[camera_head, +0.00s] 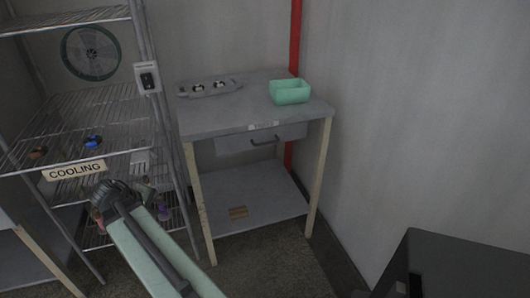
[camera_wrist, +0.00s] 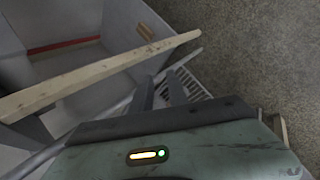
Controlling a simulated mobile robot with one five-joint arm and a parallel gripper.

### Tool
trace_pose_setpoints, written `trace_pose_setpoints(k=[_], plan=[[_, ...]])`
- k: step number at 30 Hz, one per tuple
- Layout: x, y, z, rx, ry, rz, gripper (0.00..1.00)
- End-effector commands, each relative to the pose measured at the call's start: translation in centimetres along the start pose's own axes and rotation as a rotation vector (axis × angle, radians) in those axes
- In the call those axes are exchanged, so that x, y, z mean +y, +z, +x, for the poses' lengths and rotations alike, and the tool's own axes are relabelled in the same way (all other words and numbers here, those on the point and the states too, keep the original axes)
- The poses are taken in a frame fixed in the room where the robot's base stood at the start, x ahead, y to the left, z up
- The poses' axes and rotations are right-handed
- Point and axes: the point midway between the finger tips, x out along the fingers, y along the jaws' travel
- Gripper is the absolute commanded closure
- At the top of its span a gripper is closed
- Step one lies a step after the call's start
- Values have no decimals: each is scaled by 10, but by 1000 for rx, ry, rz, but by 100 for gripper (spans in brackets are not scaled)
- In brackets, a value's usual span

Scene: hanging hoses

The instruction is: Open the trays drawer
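The drawer (camera_head: 262,138) is a grey front under the top of a grey table (camera_head: 215,119), with a dark bar handle (camera_head: 264,141). It appears closed. A small label (camera_head: 263,125) sits above the handle, too small to read. My gripper is at the end of my green arm, left of the table and well apart from the drawer; the arm's own joint hides its fingers in the head view. In the wrist view the two dark fingers of my gripper (camera_wrist: 161,92) stand apart with nothing between them. The drawer handle cannot be made out there.
A green bin (camera_head: 290,91) and a grey holder (camera_head: 210,87) stand on the tabletop. A wire rack with a "COOLING" sign (camera_head: 74,171) is close on the left. A wooden table leg (camera_wrist: 95,76) crosses the wrist view. A dark box (camera_head: 455,268) stands at lower right.

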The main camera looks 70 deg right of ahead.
Motion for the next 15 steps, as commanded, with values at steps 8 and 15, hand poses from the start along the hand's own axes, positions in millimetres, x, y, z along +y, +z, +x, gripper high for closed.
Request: trace_pose_setpoints(k=[8,15], plan=[[236,163,60,-399,438,-140,80],[297,225,57,-577,548,-231,80]])
